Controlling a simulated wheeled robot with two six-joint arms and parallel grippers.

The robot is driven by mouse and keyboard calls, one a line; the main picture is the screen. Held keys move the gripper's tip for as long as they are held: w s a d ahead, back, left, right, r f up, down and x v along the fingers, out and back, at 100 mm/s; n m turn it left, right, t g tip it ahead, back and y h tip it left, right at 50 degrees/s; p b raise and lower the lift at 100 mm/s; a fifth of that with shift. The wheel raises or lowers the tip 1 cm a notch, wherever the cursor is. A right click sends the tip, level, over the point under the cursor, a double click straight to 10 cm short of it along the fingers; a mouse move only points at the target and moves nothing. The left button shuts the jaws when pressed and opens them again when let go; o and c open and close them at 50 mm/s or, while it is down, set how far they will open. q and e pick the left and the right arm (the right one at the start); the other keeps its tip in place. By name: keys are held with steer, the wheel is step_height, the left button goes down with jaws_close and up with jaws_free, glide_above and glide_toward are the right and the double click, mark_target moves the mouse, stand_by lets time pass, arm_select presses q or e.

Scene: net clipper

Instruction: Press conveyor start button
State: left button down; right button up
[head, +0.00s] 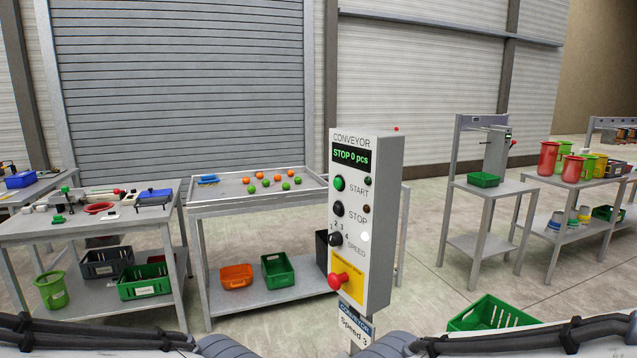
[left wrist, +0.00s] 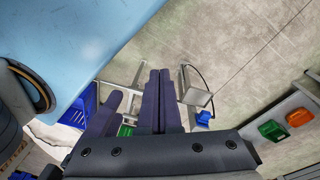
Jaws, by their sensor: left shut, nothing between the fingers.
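The conveyor control box (head: 370,220) stands upright on a post in the middle of the head view. Its display (head: 351,156) reads "STOP 0 pcs". The green START button (head: 339,184) is below the display, with the black STOP button (head: 338,209) under it. A speed knob (head: 335,239) and a red emergency button (head: 337,281) on a yellow plate are lower down. My left gripper (left wrist: 159,72) shows only in the left wrist view, shut and empty, pointing over floor and stands. The control box is not recognisable in that view. My right gripper is in neither view.
A tray table (head: 262,197) with orange and green balls stands behind the box on the left. A workbench (head: 90,222) with tools is at far left. Stands with cups (head: 548,159) are at right. A green crate (head: 493,314) lies on the floor at front right.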

mark_target(338, 184)
arm_select(q)
steer(key=shift+w, duration=0.1)
steer(key=w+d+r+m+t+h+p, duration=0.2)
steer(key=w+d+r+m+t+p, duration=0.25)
steer(key=w, duration=0.65)
steer(key=w+d+r+m+t+h+p, duration=0.1)
steer(key=w+r+m+t+p, duration=0.2)
steer(key=w+r+m+p, duration=0.55)
steer(key=w+a+r+m+t+p, duration=0.2)
steer(key=w+r+m+t+p, duration=0.1)
steer(key=w+r, duration=0.3)
steer(key=w+a+r+m+t+p, duration=0.3)
steer(key=w+r+m+t, duration=0.2)
steer(key=w, duration=0.5)
steer(key=shift+a+r+m+t, duration=0.3)
steer(key=shift+r+t, duration=0.35)
steer(key=shift+r, duration=0.3)
steer(key=shift+w+d, duration=0.1)
steer(key=shift+d, duration=0.05)
steer(key=w+d+p, duration=0.1)
steer(key=w+d, duration=0.3)
steer(key=d, duration=0.3)
steer(key=shift+w+d+p, duration=0.2)
steer(key=shift+p, duration=0.1)
